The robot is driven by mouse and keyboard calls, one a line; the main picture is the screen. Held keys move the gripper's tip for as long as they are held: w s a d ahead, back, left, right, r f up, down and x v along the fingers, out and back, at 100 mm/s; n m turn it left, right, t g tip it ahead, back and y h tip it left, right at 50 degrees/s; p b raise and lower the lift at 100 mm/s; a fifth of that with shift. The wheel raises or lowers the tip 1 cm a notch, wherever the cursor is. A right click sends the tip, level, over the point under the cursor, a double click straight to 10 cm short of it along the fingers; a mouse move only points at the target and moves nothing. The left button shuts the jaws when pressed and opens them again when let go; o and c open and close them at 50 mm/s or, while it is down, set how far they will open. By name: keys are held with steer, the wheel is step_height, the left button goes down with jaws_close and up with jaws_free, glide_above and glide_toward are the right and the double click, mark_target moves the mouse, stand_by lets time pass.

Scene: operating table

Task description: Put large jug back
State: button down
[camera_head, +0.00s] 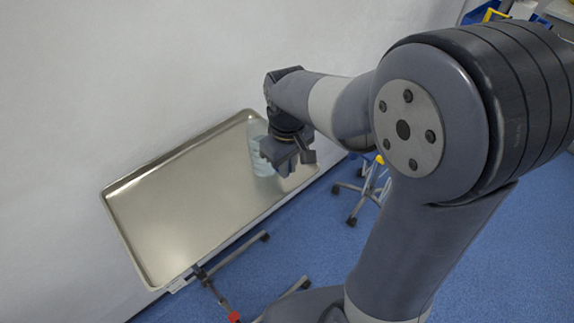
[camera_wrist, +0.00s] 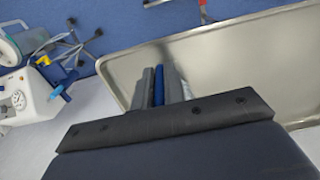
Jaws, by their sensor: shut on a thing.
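The large jug (camera_head: 258,152) is clear and pale, and looks upright over the far right end of the metal tray table (camera_head: 165,210). I cannot tell whether its base touches the tray. My gripper (camera_head: 284,160) is at the jug's right side and shut on it. My gripper and wrist hide part of the jug. In the wrist view the fingers (camera_wrist: 160,86) show over the tray's edge (camera_wrist: 118,75), and the jug is mostly hidden there.
The rest of the tray is bare. A wall stands behind it. A wheeled stand (camera_head: 368,187) is on the blue floor right of the tray. White equipment (camera_wrist: 28,95) stands at the left in the wrist view.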

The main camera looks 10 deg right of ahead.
steer(key=shift+f, duration=0.35)
steer(key=shift+f, duration=0.1)
steer(key=c, duration=1.5)
jaws_free()
step_height(320, 180, up, 12)
steer(key=shift+r, duration=0.15)
